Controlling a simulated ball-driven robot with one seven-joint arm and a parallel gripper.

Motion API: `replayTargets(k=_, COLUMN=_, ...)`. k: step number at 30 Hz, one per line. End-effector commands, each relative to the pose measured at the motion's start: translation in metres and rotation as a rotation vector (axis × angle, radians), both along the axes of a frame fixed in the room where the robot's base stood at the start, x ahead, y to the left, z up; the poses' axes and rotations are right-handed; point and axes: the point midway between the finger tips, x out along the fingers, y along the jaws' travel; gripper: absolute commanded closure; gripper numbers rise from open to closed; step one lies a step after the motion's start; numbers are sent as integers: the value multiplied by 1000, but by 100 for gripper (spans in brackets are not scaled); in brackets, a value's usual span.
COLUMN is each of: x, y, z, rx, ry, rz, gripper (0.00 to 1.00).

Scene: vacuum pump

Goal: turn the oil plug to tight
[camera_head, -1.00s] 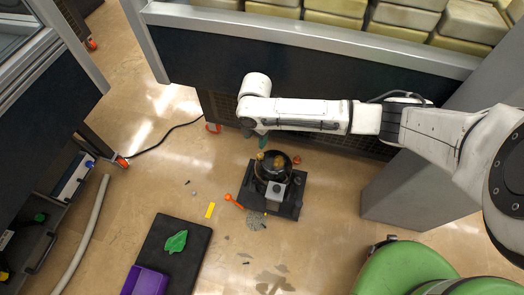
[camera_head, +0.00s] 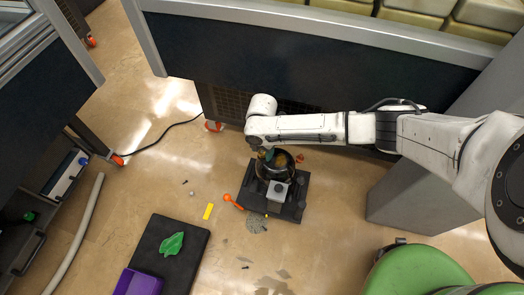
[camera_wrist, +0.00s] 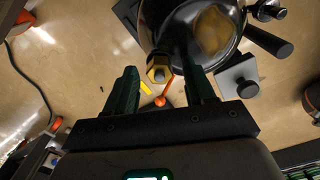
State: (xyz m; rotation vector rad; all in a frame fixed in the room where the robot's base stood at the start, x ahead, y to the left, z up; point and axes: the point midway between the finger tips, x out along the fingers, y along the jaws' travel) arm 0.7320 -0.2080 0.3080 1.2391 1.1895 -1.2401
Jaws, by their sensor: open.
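The vacuum pump (camera_head: 285,172), a dark round body with a light grey block on its front, stands on a dark base on the floor. It fills the upper part of the wrist view (camera_wrist: 160,18). A brass hexagonal plug, which looks like the oil plug (camera_wrist: 159,73), shows at the lower left rim of the pump in the wrist view. My gripper (camera_head: 267,154) is over the back left of the pump. In the wrist view its two dark green fingers (camera_wrist: 160,68) are apart, with the plug appearing between their tips. I cannot tell whether they touch it.
An orange tool (camera_head: 232,201) and a yellow piece (camera_head: 208,211) lie left of the pump. A black mat (camera_head: 190,235) with a green item and a purple bin (camera_head: 138,283) is at lower left. A dark panelled bench (camera_head: 330,65) stands behind. Small parts are scattered nearby.

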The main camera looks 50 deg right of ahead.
Motion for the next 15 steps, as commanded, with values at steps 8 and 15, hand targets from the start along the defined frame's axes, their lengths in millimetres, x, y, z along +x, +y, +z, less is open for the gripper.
replayTargets(k=8, x=0, y=0, z=0, rx=0, ry=0, rz=0, gripper=50)
replayTargets(k=15, x=0, y=0, z=0, rx=0, ry=0, rz=1, gripper=73)
